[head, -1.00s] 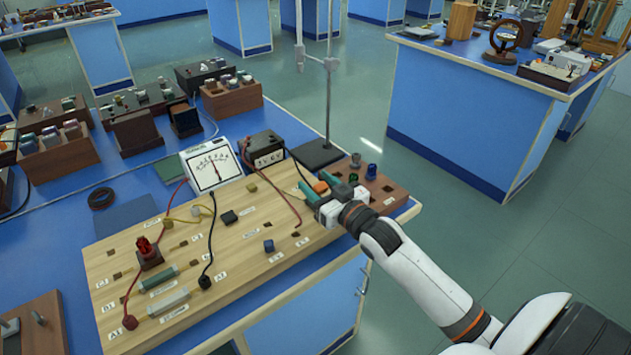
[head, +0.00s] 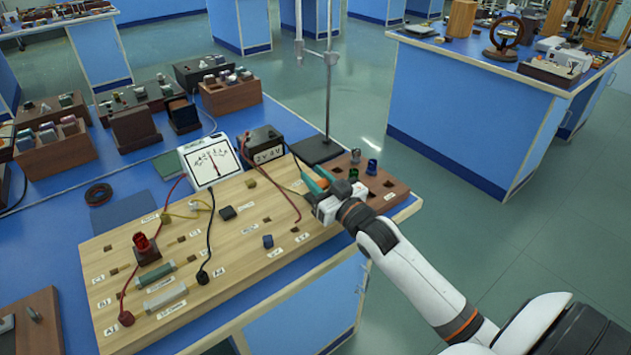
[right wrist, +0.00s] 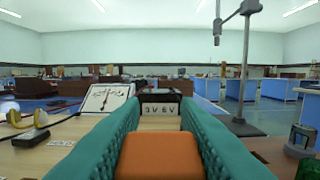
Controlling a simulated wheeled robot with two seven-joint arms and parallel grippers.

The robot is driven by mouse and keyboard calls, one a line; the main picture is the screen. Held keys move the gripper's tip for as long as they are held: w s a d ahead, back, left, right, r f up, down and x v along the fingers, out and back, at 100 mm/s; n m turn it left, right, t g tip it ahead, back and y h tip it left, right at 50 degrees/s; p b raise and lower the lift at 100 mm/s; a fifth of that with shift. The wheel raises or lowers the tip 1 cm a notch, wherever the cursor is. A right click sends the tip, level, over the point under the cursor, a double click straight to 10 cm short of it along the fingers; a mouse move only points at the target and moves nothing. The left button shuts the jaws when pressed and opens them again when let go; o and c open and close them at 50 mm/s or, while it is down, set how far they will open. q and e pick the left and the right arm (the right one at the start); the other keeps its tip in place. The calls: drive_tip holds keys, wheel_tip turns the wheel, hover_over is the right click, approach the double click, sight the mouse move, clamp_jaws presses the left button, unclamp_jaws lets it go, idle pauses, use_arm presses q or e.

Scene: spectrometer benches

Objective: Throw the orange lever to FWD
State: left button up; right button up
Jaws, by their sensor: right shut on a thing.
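The orange lever (head: 321,183) sits at the right back part of the wooden board, between my right gripper's fingers. In the right wrist view its orange block (right wrist: 160,157) fills the gap between the two teal fingers. My right gripper (head: 310,176) is shut on it, reaching in from the right. The lever's base and any FWD marking are hidden by the gripper. My left gripper is not in view.
The wooden board (head: 235,236) carries a red plug, black plugs, resistors and wires. A meter (head: 211,160) and a voltage box (head: 265,147) stand behind it. A stand (head: 318,150) rises behind the gripper. A brown block (head: 386,190) with knobs lies to the right.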

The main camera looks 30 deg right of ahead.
drive_tip(key=o, duration=1)
drive_tip(key=shift+s, duration=0.1)
drive_tip(key=s, duration=0.4)
drive_tip(key=s+f, duration=0.1)
drive_tip(key=s, duration=0.3)
drive_tip(key=s+d, duration=0.1)
drive_tip(key=s, duration=0.2)
drive_tip(key=shift+s+f, duration=0.25)
drive_tip(key=shift+s, duration=0.15)
